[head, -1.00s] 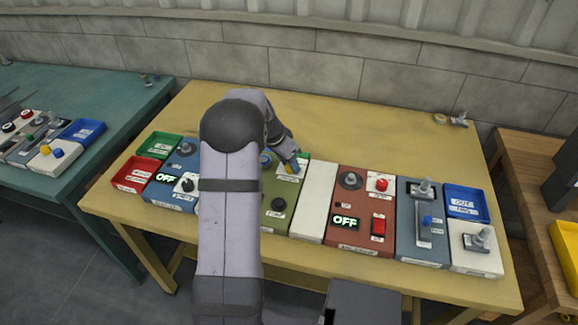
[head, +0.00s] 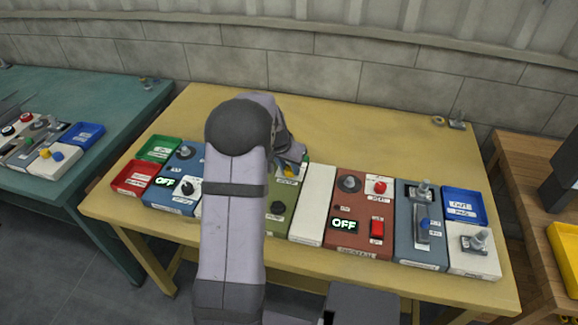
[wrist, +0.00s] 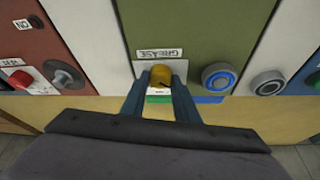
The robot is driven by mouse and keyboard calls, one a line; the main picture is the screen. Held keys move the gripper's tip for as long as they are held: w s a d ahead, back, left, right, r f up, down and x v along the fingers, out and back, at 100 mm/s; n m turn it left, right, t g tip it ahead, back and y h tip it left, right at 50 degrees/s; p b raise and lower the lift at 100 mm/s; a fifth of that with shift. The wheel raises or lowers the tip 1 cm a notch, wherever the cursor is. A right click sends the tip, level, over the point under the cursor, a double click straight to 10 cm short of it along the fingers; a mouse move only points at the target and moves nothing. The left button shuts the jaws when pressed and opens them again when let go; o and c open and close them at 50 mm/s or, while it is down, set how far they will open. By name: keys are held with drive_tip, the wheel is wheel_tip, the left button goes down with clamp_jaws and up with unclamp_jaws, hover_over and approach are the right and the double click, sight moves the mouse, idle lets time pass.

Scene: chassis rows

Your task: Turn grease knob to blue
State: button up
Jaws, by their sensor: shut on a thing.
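The yellow grease knob (wrist: 160,75) sits on a white plate on the green panel (wrist: 190,30), beside a label reading GREASE (wrist: 159,54). My gripper (wrist: 160,80) is shut on the knob, one blue-grey finger on each side of it. Past the plate, at the panel's edge, are a green strip (wrist: 158,100) and a blue strip (wrist: 207,99); the fingers partly cover that area. Which way the knob points is unclear. In the head view the yellow knob (head: 288,171) shows just below my wrist, which hides the fingers.
A round blue-ringed button (wrist: 219,79) is right of the knob in the wrist view. A black knob (head: 278,208) is nearer on the green panel. A blank white panel (head: 314,205) and a red panel (head: 359,215) with OFF display lie to the right.

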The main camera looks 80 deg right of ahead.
sight(284, 181)
drive_tip(key=o, duration=1.1)
drive_tip(key=shift+c, duration=0.2)
drive_tip(key=shift+r, duration=0.1)
drive_tip(key=b+v, duration=0.1)
drive_tip(key=v, duration=0.6)
drive_tip(key=shift+r, duration=0.1)
drive_tip(key=w+a+n+t+y+p, duration=0.2)
drive_tip(key=w+a+n, duration=0.8)
drive_tip(key=w+a, duration=1.3)
drive_tip(key=s+a+n, duration=0.2)
drive_tip(key=a+n, duration=0.1)
drive_tip(key=a, duration=0.6)
drive_tip(key=s+a+n+y+p, duration=0.1)
drive_tip(key=s+a+n, duration=0.2)
drive_tip(key=a, duration=0.7)
drive_tip(key=s+a+n+g+y+p, duration=0.1)
drive_tip(key=a+n, duration=0.3)
drive_tip(key=a, duration=0.6)
drive_tip(key=shift+s+f, duration=0.5)
drive_tip(key=shift+s, duration=0.3)
